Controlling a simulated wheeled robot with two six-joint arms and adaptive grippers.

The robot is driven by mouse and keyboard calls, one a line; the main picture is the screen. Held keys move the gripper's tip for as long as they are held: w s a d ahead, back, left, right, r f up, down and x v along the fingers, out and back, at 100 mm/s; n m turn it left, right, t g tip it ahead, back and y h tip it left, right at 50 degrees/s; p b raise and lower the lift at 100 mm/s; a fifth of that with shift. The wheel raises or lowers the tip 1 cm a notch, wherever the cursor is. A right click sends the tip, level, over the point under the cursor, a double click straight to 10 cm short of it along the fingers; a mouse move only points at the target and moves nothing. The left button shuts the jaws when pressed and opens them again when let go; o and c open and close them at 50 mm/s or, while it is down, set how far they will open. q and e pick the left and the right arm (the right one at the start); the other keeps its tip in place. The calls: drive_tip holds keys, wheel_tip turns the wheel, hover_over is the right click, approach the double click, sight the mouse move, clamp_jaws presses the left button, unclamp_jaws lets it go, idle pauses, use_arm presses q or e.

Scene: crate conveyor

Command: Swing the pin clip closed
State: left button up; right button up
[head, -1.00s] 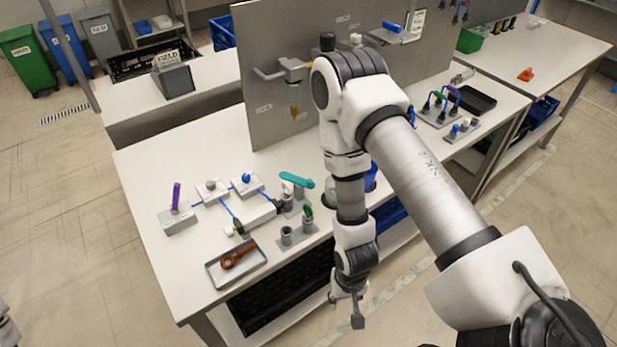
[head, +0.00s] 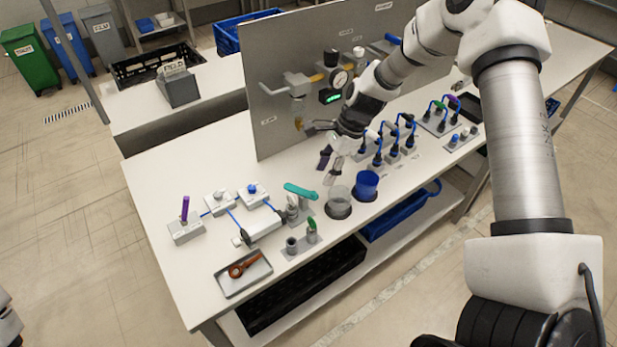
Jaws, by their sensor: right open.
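I cannot single out the pin clip with certainty. A teal lever (head: 300,191) on a small grey stand is near the middle of the bench, lying nearly level. A purple upright piece (head: 185,208) stands in a grey block at the left. A green-topped piece (head: 311,226) stands on a small grey base near the front edge. My right gripper (head: 328,168) is open and empty, pointing down above the bench in front of the grey panel. It is apart from the teal lever, behind it and to its right. My left gripper is out of view.
A clear cup (head: 339,204) and a blue cup (head: 366,185) are below my right gripper. The grey panel (head: 270,125) with a gauge and valves stands behind. Blue-cabled connectors (head: 393,148) are to the right. A tray (head: 226,290) holds an orange-brown tool.

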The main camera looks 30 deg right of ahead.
sight(314, 192)
drive_tip(key=x, duration=0.7)
drive_tip(key=shift+w+a, duration=0.1)
drive_tip(key=c, duration=0.3)
clamp_jaws()
